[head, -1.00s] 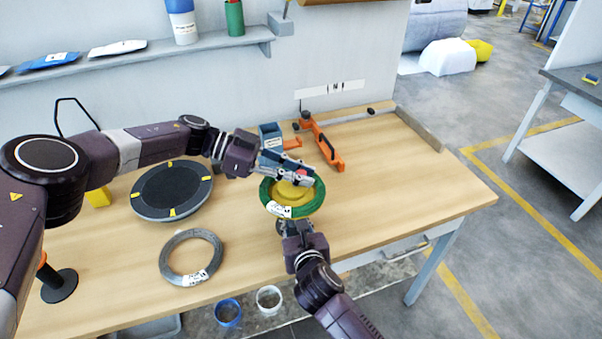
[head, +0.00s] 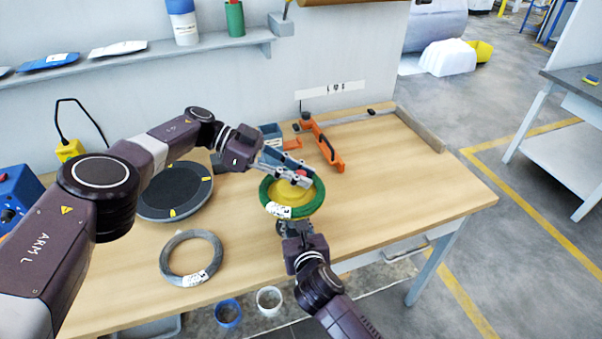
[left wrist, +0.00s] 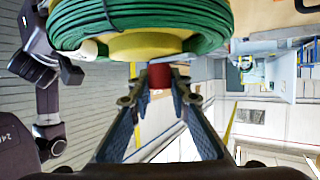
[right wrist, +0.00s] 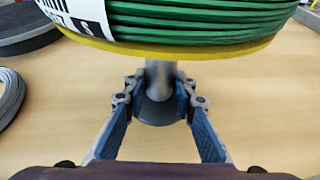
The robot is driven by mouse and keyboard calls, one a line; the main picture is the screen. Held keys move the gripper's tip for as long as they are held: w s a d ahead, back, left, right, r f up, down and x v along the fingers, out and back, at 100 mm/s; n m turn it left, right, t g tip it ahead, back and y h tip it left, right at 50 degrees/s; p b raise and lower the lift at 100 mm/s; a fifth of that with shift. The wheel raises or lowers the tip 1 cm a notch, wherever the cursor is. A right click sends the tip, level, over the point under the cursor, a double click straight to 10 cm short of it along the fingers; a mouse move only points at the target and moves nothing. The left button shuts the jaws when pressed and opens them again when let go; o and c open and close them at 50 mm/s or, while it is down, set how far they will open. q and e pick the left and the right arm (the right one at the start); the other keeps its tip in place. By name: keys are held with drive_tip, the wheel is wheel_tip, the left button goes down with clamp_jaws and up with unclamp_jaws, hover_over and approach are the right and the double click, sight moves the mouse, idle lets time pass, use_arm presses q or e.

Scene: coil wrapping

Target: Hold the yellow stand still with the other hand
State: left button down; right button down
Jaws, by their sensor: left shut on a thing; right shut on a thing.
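The yellow stand (head: 300,201) is upright near the front of the bench, with a green coil (head: 267,196) around it. In the right wrist view, its yellow plate (right wrist: 170,52) rests on a grey post (right wrist: 158,82) with a dark round foot. My left gripper (head: 302,181) comes in over the top and is shut on the red knob (left wrist: 159,75) at the stand's centre. My right gripper (right wrist: 160,92) is low, below the plate, its fingers shut on the post. In the head view its tips are partly hidden under the coil.
A grey coil (head: 164,262) with a white label lies to the left. The bench's right side is clear.

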use_arm(q)
drive_tip(key=shift+r, duration=0.1)
drive_tip(key=c, duration=1.8)
unclamp_jaws()
drive_tip(key=shift+s, duration=0.1)
drive_tip(key=shift+o, duration=0.2)
wheel_tip(320, 180, up, 10)
drive_tip(key=shift+a+f, duration=0.1)
